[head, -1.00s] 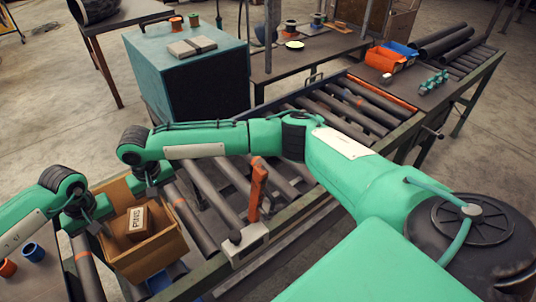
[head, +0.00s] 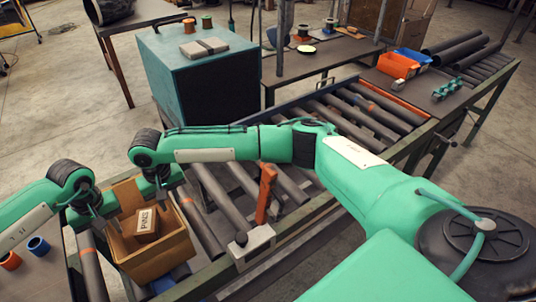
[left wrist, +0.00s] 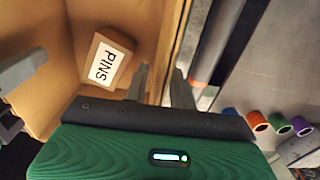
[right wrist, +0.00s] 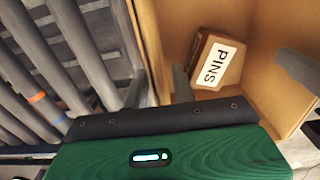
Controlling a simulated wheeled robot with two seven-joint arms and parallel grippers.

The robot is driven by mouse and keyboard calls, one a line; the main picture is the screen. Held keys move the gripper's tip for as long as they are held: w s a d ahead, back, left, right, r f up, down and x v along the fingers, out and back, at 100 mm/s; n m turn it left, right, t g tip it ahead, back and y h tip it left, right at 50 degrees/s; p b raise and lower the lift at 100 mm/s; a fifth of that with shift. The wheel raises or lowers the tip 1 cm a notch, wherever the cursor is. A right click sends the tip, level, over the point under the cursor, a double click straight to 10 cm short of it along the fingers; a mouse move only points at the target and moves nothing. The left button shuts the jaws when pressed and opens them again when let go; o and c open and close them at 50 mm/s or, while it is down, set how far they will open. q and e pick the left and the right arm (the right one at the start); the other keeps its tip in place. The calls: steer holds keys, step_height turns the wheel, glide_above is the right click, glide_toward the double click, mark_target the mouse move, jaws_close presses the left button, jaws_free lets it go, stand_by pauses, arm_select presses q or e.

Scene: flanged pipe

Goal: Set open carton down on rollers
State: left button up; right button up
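The open carton (head: 165,255) is at the lower left of the head view, over the roller conveyor (head: 203,228). A small box labelled PINS (head: 146,222) lies inside it. My left gripper (left wrist: 160,80) is shut on one carton wall, one finger inside and one outside. It also shows at the carton's left side in the head view (head: 106,226). My right gripper (right wrist: 167,88) is at the opposite wall, its inner finger inside the carton; it appears shut on that wall. The carton's underside is hidden, so I cannot tell whether it touches the rollers.
An orange upright handle (head: 266,192) stands on the conveyor's near rail, right of the carton. A blue item (head: 162,283) shows below the carton. Bare rollers lie to the right. Small coloured spools (head: 38,245) sit at left. A teal cabinet (head: 205,75) stands behind.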

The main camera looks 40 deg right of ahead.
arm_select(q)
step_height(320, 180, up, 10)
steer(key=shift+r, duration=0.2)
arm_select(e)
step_height(320, 180, up, 12)
stand_by(0.4)
stand_by(0.4)
